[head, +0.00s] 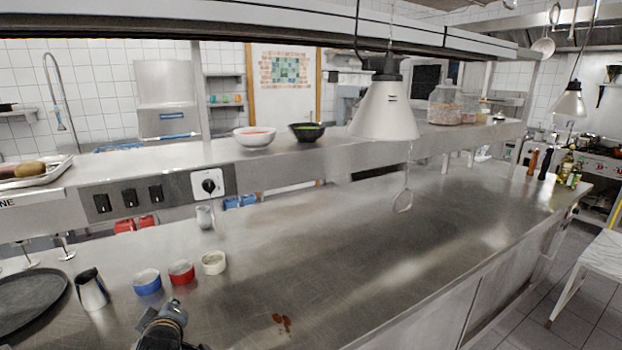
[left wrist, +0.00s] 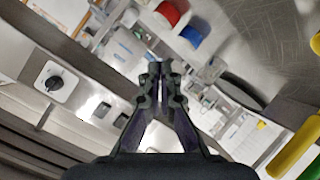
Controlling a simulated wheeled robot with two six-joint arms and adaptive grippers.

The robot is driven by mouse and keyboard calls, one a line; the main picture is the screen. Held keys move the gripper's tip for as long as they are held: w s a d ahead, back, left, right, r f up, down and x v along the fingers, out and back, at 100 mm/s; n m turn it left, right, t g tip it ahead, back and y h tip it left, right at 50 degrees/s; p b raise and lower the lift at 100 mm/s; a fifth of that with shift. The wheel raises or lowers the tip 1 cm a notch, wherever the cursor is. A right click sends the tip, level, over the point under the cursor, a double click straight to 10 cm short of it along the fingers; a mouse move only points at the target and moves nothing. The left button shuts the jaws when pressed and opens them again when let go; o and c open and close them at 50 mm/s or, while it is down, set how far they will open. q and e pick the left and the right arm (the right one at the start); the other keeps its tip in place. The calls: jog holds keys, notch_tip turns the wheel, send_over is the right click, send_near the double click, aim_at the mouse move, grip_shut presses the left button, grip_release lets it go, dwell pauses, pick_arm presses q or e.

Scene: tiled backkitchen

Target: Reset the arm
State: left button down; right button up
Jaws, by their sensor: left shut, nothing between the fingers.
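My left arm's dark end (head: 163,328) comes in at the bottom of the head view, low over the front of the steel counter (head: 330,275). It is near the red roll (head: 181,273) and the blue roll (head: 147,282), apart from both in the picture. In the left wrist view my left gripper (left wrist: 160,70) has its two black fingers together at the tips, with nothing between them. The red roll (left wrist: 174,11) and blue roll (left wrist: 192,37) show beyond the fingertips there. My right gripper is in neither view.
A white roll (head: 214,263), a steel cup (head: 91,289) and a dark round tray (head: 30,302) are on the left of the counter. A reddish-brown stain (head: 283,322) lies front centre. A lamp (head: 386,108) hangs above the counter. The counter's right half is largely clear.

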pick_arm(q)
jog(key=s+d+f+m+g+h, duration=0.1)
jog(key=s+f+m, duration=0.1)
jog(key=s+f, duration=0.2)
jog(key=s+d+f+m+g+h, duration=0.1)
jog(key=s+d+f+m+g, duration=0.1)
jog(key=s+f+m, duration=0.1)
jog(key=s+d+f+m+g+h, duration=0.1)
jog(key=s+f+m, duration=0.2)
jog(key=s+f, duration=0.2)
jog(key=shift+d+f+g, duration=0.25)
jog(key=shift+d+g, duration=0.05)
jog(key=s+d+f+m+g+h, duration=0.1)
jog(key=s+d+f+m+g, duration=0.1)
jog(key=s+f+m, duration=0.3)
jog(key=s+d+f+m+g+h, duration=0.1)
jog(key=s+d+m+g, duration=0.1)
jog(key=s, duration=0.5)
notch_tip(320, 180, down, 24)
jog(key=a, duration=0.3)
jog(key=s+a+f+g, duration=0.1)
jog(key=s+f+g, duration=0.1)
jog(key=s+f, duration=1.6)
jog(key=shift+s+f+n, duration=0.25)
jog(key=shift+s+n, duration=0.05)
jog(key=shift+s, duration=0.65)
